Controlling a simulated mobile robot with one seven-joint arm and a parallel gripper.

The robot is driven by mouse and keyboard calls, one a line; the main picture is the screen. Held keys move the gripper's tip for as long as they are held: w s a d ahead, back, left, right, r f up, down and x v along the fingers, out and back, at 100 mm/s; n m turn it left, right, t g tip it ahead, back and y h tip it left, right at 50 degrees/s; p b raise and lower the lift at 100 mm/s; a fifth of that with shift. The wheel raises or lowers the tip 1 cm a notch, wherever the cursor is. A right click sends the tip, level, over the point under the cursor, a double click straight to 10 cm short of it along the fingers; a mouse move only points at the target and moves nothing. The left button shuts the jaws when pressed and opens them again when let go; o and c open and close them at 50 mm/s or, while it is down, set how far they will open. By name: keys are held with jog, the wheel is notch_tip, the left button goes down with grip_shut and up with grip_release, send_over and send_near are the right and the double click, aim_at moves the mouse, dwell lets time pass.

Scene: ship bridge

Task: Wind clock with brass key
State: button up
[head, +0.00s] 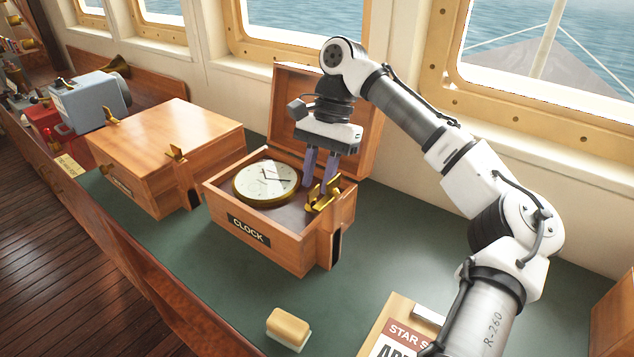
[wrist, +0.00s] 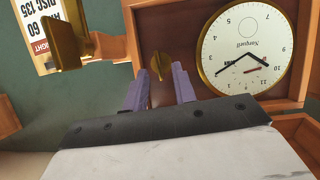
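The clock (head: 267,181) has a white dial and brass rim and lies face up in an open wooden box (head: 233,208) labelled CLOCK. The dial also shows in the wrist view (wrist: 247,45). A brass key (wrist: 158,66) stands in the box beside the clock. My gripper (head: 319,183) points down into the box, to the right of the dial. In the wrist view its purple fingers (wrist: 158,74) are apart, one on each side of the key, with gaps visible. In the head view I cannot make out the key behind the fingers and the brass latch (head: 322,193).
The raised lid (head: 283,117) stands behind my gripper. A closed wooden box (head: 165,145) sits to the left. A wood-and-white block (head: 288,328) and a clipboard (head: 392,330) lie in front. The green counter (head: 225,285) is clear before the clock box.

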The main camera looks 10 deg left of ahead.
jog(key=shift+s+a+f, duration=0.1)
jog(key=shift+s+f, duration=0.15)
jog(key=shift+f, duration=0.35)
grip_shut()
jog(key=shift+r+p, duration=0.25)
jog(key=shift+p, duration=0.4)
